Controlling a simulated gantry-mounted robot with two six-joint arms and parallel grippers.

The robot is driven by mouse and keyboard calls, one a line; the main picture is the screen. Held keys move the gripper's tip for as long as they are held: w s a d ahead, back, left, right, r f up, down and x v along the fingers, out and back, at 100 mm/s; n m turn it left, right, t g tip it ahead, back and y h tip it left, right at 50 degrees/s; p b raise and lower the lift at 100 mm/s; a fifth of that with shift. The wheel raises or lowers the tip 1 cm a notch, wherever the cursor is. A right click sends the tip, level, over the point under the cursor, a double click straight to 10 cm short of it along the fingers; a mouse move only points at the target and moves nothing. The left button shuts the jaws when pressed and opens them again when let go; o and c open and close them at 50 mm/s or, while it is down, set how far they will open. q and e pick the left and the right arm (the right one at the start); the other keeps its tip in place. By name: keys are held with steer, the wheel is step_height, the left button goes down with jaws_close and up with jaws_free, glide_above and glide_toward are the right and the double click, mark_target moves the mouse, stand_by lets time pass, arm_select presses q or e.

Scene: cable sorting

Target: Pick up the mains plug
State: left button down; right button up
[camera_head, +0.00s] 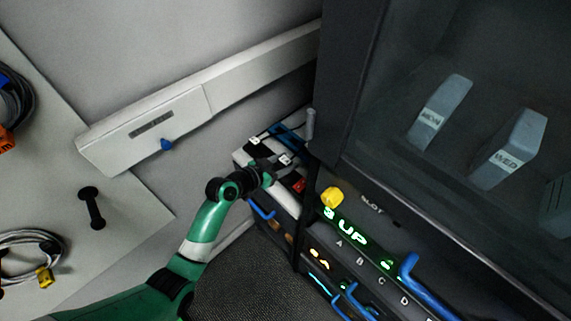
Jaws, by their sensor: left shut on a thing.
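My left gripper (275,172) reaches from the lower left to a narrow white and black ledge (240,156) beside the dark cabinet. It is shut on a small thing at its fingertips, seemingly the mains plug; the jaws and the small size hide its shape. Small white labelled blocks (285,160) and a red piece (299,186) lie close around the fingertips. I cannot tell whether the held thing touches the ledge. My right gripper is not in view.
A dark cabinet (345,100) with grey labelled blocks (440,110) fills the right. Coiled cables (30,240) and a black handle-like piece (92,207) are at left.

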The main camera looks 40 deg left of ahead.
arm_select(q)
steer(key=s+d+r+p, duration=0.6)
steer(key=s+r+p, duration=0.4)
steer(key=s+r, duration=0.2)
steer(key=shift+s+r, duration=0.2)
steer(key=shift+r, duration=0.25)
stand_by(0.4)
